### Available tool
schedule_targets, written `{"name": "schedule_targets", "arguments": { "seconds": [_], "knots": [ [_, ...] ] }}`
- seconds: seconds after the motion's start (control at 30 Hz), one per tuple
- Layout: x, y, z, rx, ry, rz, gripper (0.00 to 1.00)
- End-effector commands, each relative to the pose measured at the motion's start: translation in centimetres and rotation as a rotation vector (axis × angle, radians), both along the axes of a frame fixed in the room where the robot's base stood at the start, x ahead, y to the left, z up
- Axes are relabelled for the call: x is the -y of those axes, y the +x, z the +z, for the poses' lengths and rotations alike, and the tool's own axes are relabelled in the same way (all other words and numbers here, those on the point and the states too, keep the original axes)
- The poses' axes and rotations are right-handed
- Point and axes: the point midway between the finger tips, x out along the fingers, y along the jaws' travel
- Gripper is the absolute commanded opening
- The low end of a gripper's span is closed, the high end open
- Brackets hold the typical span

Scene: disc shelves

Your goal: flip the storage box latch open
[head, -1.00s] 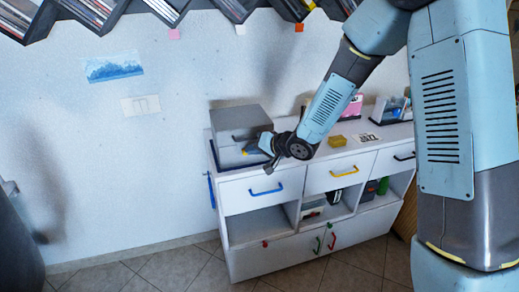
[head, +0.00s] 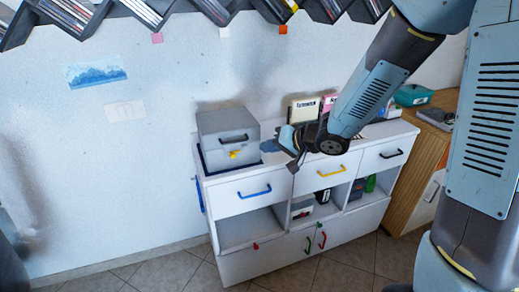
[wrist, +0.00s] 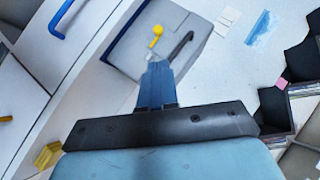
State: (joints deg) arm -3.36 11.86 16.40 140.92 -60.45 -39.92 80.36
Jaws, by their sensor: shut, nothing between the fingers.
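The grey storage box (head: 215,127) stands on the left end of the white cabinet. Its yellow latch (head: 236,154) sits on the front face below a black handle (head: 233,138). My gripper (head: 268,146) is to the right of the box, apart from it and from the latch. In the wrist view my gripper (wrist: 156,72) has its blue fingers together and empty, pointing toward the box (wrist: 135,45). The yellow latch (wrist: 156,36) and the dark handle (wrist: 181,49) are both uncovered there. I cannot tell whether the latch is flipped.
The white cabinet (head: 245,177) has drawers with blue, yellow and black handles and open shelves. Upright cases (head: 303,109) stand at the back, behind my wrist. Disc shelves (head: 145,8) hang on the wall above. The air in front of the box is free.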

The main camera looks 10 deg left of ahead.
Motion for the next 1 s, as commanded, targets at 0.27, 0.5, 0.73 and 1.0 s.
{"name": "schedule_targets", "arguments": {
  "seconds": [0.27,0.5,0.73,1.0],
  "knots": [
    [1.0,-0.6,0.6,-0.001,-0.001,0.001,0.00],
    [1.0,-0.6,0.6,-0.001,-0.001,0.001,0.00],
    [2.5,0.3,1.6,0.055,-0.061,-0.048,0.00],
    [10.8,2.5,6.5,0.238,-0.356,-0.265,0.00]
  ]
}}
